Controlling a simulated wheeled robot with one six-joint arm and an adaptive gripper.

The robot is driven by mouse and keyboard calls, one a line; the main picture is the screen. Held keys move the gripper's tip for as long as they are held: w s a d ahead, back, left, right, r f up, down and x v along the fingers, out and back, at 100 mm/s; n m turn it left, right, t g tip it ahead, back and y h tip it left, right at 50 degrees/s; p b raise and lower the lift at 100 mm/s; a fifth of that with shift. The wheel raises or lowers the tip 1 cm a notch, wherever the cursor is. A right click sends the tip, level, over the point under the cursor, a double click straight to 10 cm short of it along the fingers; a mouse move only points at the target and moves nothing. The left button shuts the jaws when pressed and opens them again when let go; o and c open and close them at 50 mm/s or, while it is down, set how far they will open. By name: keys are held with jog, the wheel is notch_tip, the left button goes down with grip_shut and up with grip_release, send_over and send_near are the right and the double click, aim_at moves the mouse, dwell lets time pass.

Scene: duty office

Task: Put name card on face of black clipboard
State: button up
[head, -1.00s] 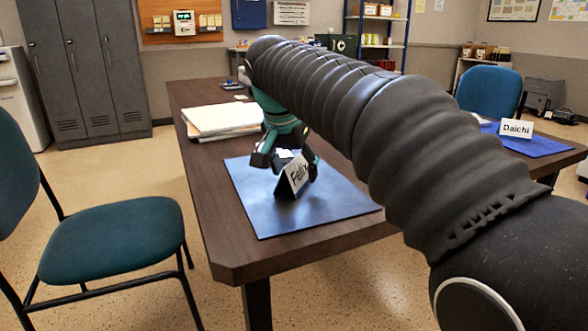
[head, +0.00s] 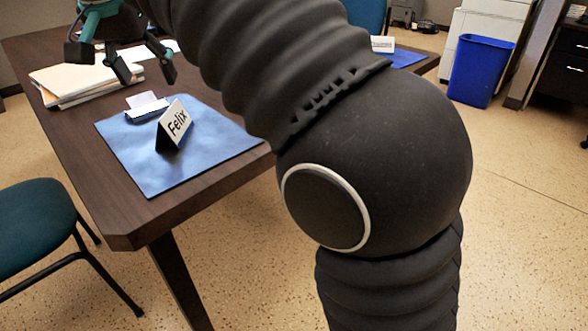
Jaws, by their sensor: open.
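The white name card (head: 178,120) reading "Felix" stands as a folded tent on a blue desk mat (head: 205,150). My gripper (head: 122,58) is at the top left, open and empty, its dark fingertips spread. It is up and to the left of the card, clear of it. A small dark item with white paper on it (head: 147,108) lies on the mat just behind the card. I cannot tell whether it is the black clipboard; no other clipboard is clearly seen. My arm crosses the upper middle and hides part of the desk.
A stack of papers or folders (head: 85,80) lies on the brown desk (head: 100,190) behind the mat. Another name card (head: 382,44) stands on a second blue mat (head: 408,58). A teal chair (head: 35,228) is at the left, a blue bin (head: 482,70) at the right. Open floor lies right of the desk.

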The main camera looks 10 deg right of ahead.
jog(key=s+d+f+n, duration=0.1)
jog(key=s+d+f, duration=0.3)
jog(key=d, duration=0.6)
jog(key=s+d+f+n, duration=0.1)
jog(key=s+d+f, duration=0.25)
jog(key=d, duration=0.55)
jog(key=s+d+f, duration=0.5)
jog(key=s+f, duration=0.1)
jog(key=f, duration=0.2)
jog(key=s+d+f+t, duration=0.1)
jog(key=s+d+f, duration=0.4)
jog(key=f, duration=0.4)
jog(key=shift+s+y, duration=0.4)
jog(key=shift+s, duration=0.45)
jog(key=shift+f, duration=0.1)
jog(key=shift+c, duration=0.3)
